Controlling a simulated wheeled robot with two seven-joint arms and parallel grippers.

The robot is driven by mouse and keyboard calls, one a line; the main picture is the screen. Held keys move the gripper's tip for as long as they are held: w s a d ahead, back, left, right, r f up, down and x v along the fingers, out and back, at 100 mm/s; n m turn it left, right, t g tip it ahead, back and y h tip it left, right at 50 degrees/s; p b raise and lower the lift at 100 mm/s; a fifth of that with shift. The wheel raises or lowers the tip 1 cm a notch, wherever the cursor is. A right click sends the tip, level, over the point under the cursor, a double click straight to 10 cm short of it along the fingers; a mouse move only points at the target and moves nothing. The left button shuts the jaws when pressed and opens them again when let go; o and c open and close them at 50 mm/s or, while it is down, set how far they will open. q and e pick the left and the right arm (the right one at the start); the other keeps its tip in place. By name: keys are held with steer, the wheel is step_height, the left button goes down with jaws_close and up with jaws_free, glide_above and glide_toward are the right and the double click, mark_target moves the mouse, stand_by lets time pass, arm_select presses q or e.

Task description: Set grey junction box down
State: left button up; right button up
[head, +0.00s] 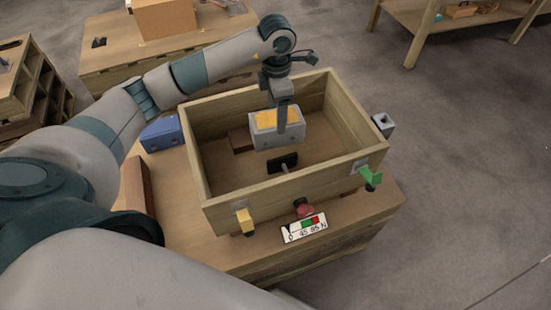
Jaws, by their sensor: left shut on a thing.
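The grey junction box (262,137), with orange-yellow patches on top, is inside the open wooden crate (226,216). My left gripper (284,122) reaches down into the crate from above and is shut on the junction box. One finger shows in front of the box's near side; the other is hidden. The box looks held above the crate floor, but I cannot tell the exact gap. My right gripper is not in view.
A dark plate with a short peg (283,163) is in the crate, near the junction box.

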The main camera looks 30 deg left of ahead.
arm_select(q)
steer(key=shift+w+a+f+n, duration=0.2)
steer(key=shift+a+f+n, duration=0.1)
steer(key=shift+n, duration=0.2)
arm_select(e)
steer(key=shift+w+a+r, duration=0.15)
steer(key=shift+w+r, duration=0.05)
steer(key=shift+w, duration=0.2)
